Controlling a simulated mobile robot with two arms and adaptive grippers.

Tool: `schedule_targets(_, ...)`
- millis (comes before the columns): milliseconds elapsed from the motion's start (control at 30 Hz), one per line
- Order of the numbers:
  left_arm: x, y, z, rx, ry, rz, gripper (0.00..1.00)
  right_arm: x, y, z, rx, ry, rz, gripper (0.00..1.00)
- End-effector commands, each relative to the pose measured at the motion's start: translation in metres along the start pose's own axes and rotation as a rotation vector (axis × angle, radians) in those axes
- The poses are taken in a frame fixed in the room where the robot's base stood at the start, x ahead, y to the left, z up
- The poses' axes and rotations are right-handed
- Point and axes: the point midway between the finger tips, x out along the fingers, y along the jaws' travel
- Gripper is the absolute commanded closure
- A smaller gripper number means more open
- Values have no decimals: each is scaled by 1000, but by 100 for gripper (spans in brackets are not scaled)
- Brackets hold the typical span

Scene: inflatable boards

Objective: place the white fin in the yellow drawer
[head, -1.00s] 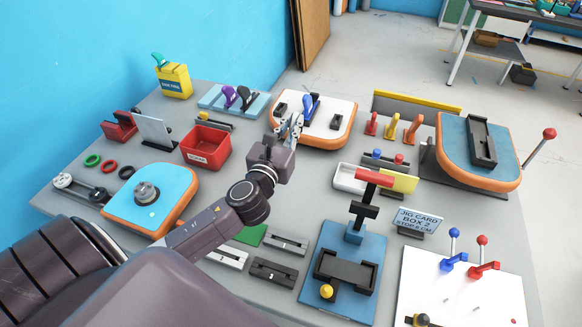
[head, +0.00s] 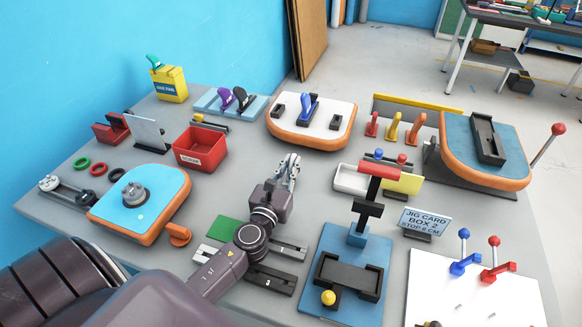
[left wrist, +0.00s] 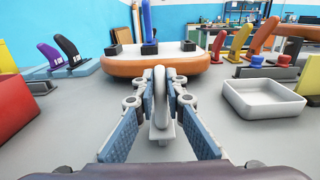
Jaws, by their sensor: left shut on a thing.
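My left gripper (head: 290,168) is over the middle of the grey table. In the left wrist view its two blue-padded fingers (left wrist: 160,115) are shut on the upright white fin (left wrist: 159,88). In the head view the fin is too small to tell from the fingers. A yellow piece (head: 406,183) beside a white tray (head: 350,178) stands to the right of the gripper, partly behind a red-topped clamp. I cannot tell whether it is the yellow drawer. My right gripper is not in view.
The orange-edged white board (head: 311,125) with a blue fin (head: 308,106) stands beyond the gripper. A red bin (head: 200,147) is to its left. The tall red-topped clamp (head: 375,185) is to its right. Bare table surrounds the gripper.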

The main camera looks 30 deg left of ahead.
Motion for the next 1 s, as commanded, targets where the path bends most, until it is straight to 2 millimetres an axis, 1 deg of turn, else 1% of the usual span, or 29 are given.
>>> schedule_targets(133,0,0,1,0,-1,0,100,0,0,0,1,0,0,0)
schedule_targets(233,0,0,-3,0,-1,0,100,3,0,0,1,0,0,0)
schedule_targets(267,0,0,-3,1,0,0,88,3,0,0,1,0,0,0)
schedule_targets(400,0,0,-2,0,0,0,73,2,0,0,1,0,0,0)
schedule_targets(433,0,0,-2,0,0,0,72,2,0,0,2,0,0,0)
schedule_targets(800,-2,0,2,0,0,-1,72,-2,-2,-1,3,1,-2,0)
schedule_targets(867,-9,0,-1,1,2,-1,72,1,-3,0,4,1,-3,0)
schedule_targets(1000,-34,0,-2,1,3,-1,72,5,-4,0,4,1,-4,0)
